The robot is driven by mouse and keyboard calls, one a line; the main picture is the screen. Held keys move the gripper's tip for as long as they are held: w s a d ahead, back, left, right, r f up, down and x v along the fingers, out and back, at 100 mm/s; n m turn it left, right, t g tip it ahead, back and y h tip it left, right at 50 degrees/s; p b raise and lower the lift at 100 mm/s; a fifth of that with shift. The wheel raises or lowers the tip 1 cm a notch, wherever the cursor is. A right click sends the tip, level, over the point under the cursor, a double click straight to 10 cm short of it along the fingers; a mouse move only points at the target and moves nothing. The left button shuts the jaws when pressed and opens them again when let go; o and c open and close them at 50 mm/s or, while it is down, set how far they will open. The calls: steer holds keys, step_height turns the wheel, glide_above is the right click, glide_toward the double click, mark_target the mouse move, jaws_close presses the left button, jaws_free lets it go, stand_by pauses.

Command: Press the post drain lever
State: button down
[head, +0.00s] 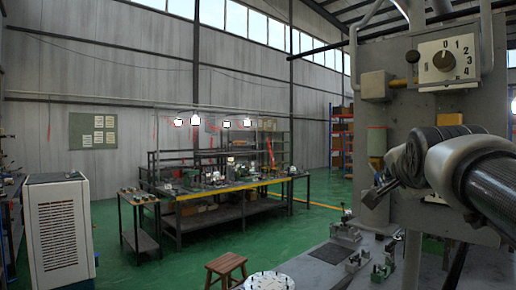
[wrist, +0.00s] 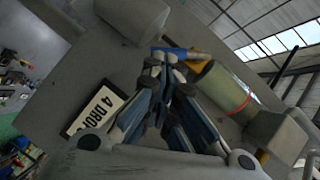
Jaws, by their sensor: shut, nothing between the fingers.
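The grey post (head: 470,105) stands at the right of the head view. A pale green cylinder (head: 377,140) with a brass end hangs on it; it also shows in the wrist view (wrist: 225,90). A small blue lever (wrist: 174,51) with a brass stem (wrist: 199,57) sits at that end in the wrist view, and I take it as the drain lever. My gripper (wrist: 165,62) is shut and empty, its tips right at the blue lever. I cannot tell whether they touch it. In the head view my gripper (head: 373,196) is below the cylinder, and the lever is not discernible there.
A label plate (wrist: 97,110) lies beside my fingers in the wrist view. A bench with small fittings (head: 350,255) is below. A workbench (head: 225,188) and stool (head: 226,268) stand farther left.

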steer(key=shift+w+a+f+b, duration=0.15)
steer(key=shift+f+b, duration=0.1)
steer(key=shift+f, duration=0.15)
steer(key=shift+w+a+f+b, duration=0.15)
steer(key=shift+f+b, duration=0.1)
steer(key=shift+f, duration=0.15)
stand_by(1.8)
steer(key=shift+w+a+f+b, duration=0.25)
steer(key=shift+w+f+b, duration=0.15)
steer(key=shift+f, duration=0.2)
stand_by(2.9)
stand_by(0.7)
